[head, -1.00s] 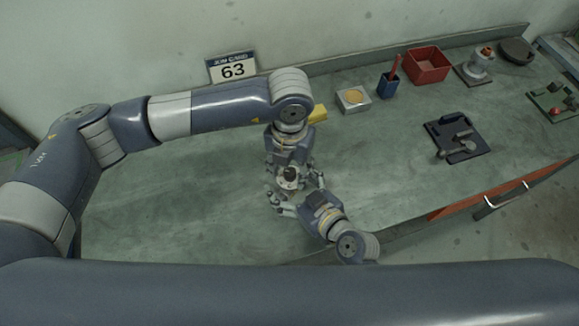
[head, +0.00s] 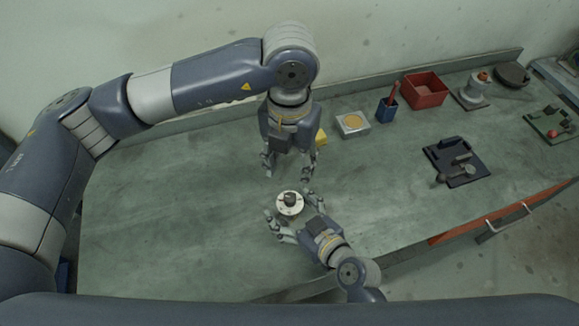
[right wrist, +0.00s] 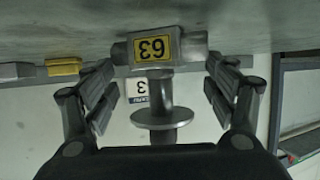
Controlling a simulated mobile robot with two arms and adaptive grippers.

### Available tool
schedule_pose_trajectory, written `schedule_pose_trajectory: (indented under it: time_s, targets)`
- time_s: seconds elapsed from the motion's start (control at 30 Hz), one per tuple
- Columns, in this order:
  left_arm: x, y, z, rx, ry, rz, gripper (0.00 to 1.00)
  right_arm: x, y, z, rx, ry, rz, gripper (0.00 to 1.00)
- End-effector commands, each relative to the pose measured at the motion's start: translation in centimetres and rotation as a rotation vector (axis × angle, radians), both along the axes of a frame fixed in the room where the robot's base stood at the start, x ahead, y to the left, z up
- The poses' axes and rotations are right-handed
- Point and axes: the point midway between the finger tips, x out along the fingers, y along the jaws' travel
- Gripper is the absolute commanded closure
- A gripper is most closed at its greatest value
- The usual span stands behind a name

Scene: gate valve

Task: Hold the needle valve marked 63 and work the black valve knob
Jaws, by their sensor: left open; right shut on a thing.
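The needle valve (head: 290,208) stands on the bench as a pale round disc with the black knob (head: 290,197) on top. In the right wrist view, which is upside down, its metal body carries a yellow 63 plate (right wrist: 155,48), with a stem and disc (right wrist: 162,118) beyond. My right gripper (head: 292,211) is shut on the valve body, its fingers at the two ends. My left gripper (head: 288,172) is open and empty, fingers pointing down, behind and apart from the knob. The knob is free of both grippers.
A yellow block (head: 321,137), a silver box (head: 352,124), a blue cup (head: 387,109) and a red bin (head: 425,91) stand along the back. A dark tray (head: 456,163) with tools lies to the right. The bench's left part is clear.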

Motion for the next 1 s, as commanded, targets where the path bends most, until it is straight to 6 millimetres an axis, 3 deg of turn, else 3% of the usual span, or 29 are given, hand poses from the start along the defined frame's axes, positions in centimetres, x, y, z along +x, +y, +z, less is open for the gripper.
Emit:
schedule_pose_trajectory:
  time_s: [0.23, 0.27, 0.33, 0.77, 1.0]
  targets:
    - [0.0, 0.0, 0.0, 0.000, 0.000, 0.000, 0.56, -0.1, 0.0, -0.2, -0.002, 0.005, 0.001, 0.60]
    - [0.0, 0.0, 0.0, 0.000, 0.000, 0.000, 0.56, -0.1, 0.0, -0.2, -0.002, 0.005, 0.001, 0.17]
    - [0.0, 0.0, -0.1, 0.000, 0.000, 0.000, 0.56, -0.1, 0.0, -0.2, -0.001, 0.004, 0.001, 0.01]
    - [0.0, 0.0, -0.1, -0.001, 0.000, 0.000, 0.56, -0.1, 0.0, 0.0, -0.001, 0.001, 0.000, 0.00]
    - [0.0, 0.0, 0.0, -0.001, 0.000, 0.000, 0.56, -2.1, -1.5, 0.9, -0.004, 0.002, 0.002, 0.00]
